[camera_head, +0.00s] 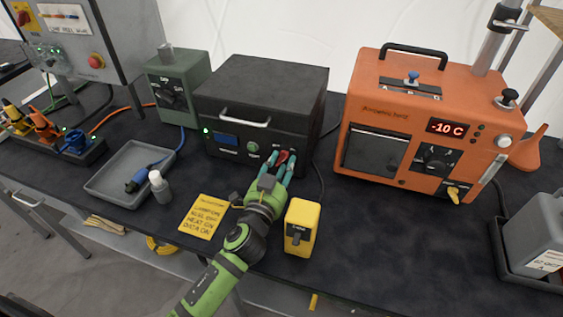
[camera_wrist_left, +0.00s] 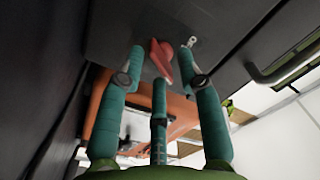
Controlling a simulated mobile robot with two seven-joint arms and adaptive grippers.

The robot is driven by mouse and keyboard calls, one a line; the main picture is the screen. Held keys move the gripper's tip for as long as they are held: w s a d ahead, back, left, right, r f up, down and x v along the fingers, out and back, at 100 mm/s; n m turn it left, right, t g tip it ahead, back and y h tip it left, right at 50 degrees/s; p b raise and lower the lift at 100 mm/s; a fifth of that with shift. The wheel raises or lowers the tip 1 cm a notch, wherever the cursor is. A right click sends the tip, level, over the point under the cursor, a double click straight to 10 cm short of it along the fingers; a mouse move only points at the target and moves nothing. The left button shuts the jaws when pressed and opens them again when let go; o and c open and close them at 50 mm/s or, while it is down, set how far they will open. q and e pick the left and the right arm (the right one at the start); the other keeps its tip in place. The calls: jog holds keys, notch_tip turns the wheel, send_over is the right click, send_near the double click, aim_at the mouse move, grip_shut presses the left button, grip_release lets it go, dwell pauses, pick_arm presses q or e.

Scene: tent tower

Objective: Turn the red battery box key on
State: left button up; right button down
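The red key (camera_head: 283,156) is on the lower right of the front of the black battery box (camera_head: 262,90). My left gripper (camera_head: 280,163) reaches up to that front panel with its teal fingers around the key. In the left wrist view the red key (camera_wrist_left: 161,58) stands between the spread fingertips of my left gripper (camera_wrist_left: 162,66). Gaps show beside the key, so the fingers look open; light contact with one finger cannot be ruled out. The key looks tilted in that view. My right gripper is not in view.
A green knob (camera_head: 253,147) and blue display (camera_head: 227,141) share the box front. A yellow box (camera_head: 302,228) stands close right of my left arm; a yellow note (camera_head: 203,216) lies left. An orange unit (camera_head: 425,120) stands right, a grey tray (camera_head: 112,188) left.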

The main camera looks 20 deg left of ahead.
pick_arm(q)
jog(key=shift+w, duration=0.2)
grip_shut()
jog(key=shift+m, duration=1.2)
grip_release()
